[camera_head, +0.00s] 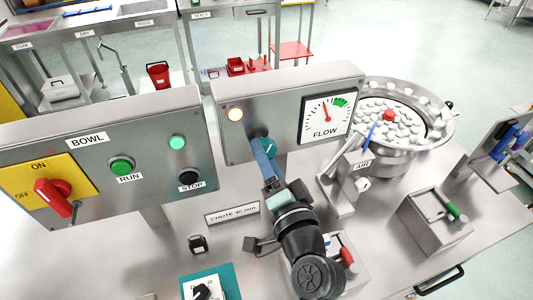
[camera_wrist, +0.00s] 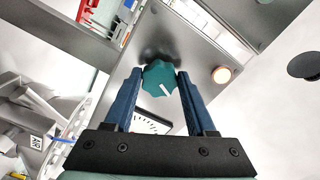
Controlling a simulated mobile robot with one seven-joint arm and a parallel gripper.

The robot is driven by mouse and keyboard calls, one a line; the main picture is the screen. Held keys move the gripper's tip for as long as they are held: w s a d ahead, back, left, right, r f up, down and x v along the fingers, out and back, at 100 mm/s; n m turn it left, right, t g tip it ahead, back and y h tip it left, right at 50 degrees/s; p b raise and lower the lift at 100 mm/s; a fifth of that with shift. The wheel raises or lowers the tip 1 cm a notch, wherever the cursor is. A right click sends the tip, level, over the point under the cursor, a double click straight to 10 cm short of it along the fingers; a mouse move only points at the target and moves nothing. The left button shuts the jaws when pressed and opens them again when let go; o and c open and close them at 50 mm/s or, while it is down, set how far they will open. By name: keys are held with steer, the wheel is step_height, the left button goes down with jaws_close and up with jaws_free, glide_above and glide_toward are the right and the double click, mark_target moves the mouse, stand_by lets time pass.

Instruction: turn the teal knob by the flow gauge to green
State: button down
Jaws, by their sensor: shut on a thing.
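The teal knob (camera_wrist: 159,78) sits on the grey panel and shows between my fingertips in the wrist view. Its white mark points toward the lower right there. In the head view the teal knob (camera_head: 270,146) is partly hidden by my arm. My gripper (camera_wrist: 159,73) is shut on the knob, one blue finger at each side. The flow gauge (camera_head: 326,115) is right of the knob in the head view. Its red needle points up and slightly left, outside the green band at the upper right of the dial. In the wrist view the gauge (camera_wrist: 150,124) is mostly hidden.
A lit lamp (camera_head: 235,114) is on the panel, left of the knob. The BOWL panel (camera_head: 95,155) with a red switch and buttons stands at left. A metal bowl of white caps (camera_head: 410,150) is at right. An AIR-labelled bracket (camera_head: 345,185) stands close to my arm's right.

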steer(key=shift+m, duration=0.8)
steer(key=shift+c, duration=1.1)
jaws_free()
steer(key=shift+s, duration=0.1)
steer(key=b+v, duration=0.4)
steer(key=v, duration=0.9)
